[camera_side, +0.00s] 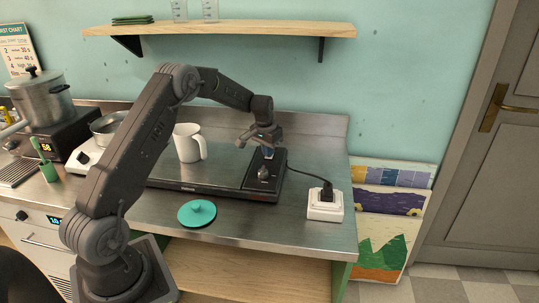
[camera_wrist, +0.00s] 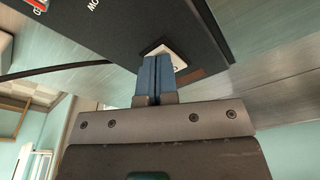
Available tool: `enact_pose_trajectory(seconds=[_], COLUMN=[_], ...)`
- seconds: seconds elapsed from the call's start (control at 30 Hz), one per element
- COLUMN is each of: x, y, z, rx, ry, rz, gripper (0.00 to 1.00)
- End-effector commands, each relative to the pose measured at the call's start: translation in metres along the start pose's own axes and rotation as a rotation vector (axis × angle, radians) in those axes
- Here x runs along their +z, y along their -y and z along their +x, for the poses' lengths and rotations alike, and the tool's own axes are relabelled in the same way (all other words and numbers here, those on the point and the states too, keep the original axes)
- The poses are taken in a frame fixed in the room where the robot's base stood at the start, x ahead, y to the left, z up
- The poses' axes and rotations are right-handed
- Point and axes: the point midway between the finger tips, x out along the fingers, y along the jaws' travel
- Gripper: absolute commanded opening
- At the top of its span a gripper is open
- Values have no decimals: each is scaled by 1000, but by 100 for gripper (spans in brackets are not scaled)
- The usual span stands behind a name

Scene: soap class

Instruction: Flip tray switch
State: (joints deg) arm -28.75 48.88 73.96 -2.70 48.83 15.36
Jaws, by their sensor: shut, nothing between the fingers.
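The black tray unit (camera_side: 205,187) lies flat on the steel counter, with a control panel (camera_side: 259,191) at its right end. A dark knob (camera_side: 264,174) stands on the panel. In the wrist view, the panel (camera_wrist: 185,22) fills the top, with white lettering and a red part at the upper left. A small white-edged switch (camera_wrist: 178,60) sits at my fingertips, partly hidden by them. My gripper (camera_side: 268,154) is over the far part of the panel, pointing down. Its blue fingers (camera_wrist: 155,62) are shut together with nothing between them. I cannot tell whether they touch the switch.
A white mug (camera_side: 187,143) stands on the tray unit's left part. A teal lid (camera_side: 197,213) lies in front. A white socket box with a black plug (camera_side: 325,205) is at the right, its cable running to the unit. A pot (camera_side: 45,98) stands at the far left.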

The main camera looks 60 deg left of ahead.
Motion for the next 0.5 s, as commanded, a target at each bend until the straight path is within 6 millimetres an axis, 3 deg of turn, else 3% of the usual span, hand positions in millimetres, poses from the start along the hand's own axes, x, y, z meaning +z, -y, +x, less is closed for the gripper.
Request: enact_pose_trajectory(seconds=[0.3,0.5], x=[0,-2], y=[0,0], z=[3,-10], rx=[0,0], ry=[-1,-2], rz=[0,0], gripper=[0,0])
